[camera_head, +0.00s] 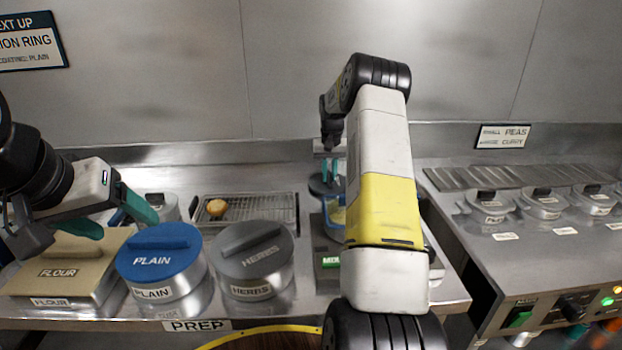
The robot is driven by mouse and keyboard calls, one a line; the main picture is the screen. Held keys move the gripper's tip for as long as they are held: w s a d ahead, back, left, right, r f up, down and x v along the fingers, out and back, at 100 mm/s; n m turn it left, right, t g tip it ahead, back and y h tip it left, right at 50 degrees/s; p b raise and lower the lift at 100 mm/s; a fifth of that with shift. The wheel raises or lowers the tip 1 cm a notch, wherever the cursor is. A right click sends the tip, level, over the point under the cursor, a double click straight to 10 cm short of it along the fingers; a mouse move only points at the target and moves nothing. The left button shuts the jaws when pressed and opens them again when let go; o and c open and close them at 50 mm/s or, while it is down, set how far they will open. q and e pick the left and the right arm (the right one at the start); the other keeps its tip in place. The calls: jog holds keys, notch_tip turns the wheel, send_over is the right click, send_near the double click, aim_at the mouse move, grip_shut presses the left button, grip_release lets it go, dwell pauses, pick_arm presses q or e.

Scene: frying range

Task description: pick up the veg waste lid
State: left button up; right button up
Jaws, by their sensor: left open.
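No lid with a readable veg waste label shows. A yellow-edged round thing (255,333) is cut off at the bottom, below the PREP label; I cannot tell what it is. My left gripper (128,229) is open, its green fingers apart above the beige flour lid (62,258) and beside the blue PLAIN lid (160,247). My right arm reaches forward over the counter. The small green fingers of my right gripper (330,172) show near a dark round thing (322,186), partly behind the arm. I cannot tell whether they hold it.
A grey HERBS lid (252,250) sits right of the PLAIN lid. Behind is a wire rack (262,208) with a golden ring-like piece (216,208). Several small steel lidded pots (490,208) stand on the right counter, above a control panel (560,310). A wall closes the back.

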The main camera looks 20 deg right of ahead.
grip_shut()
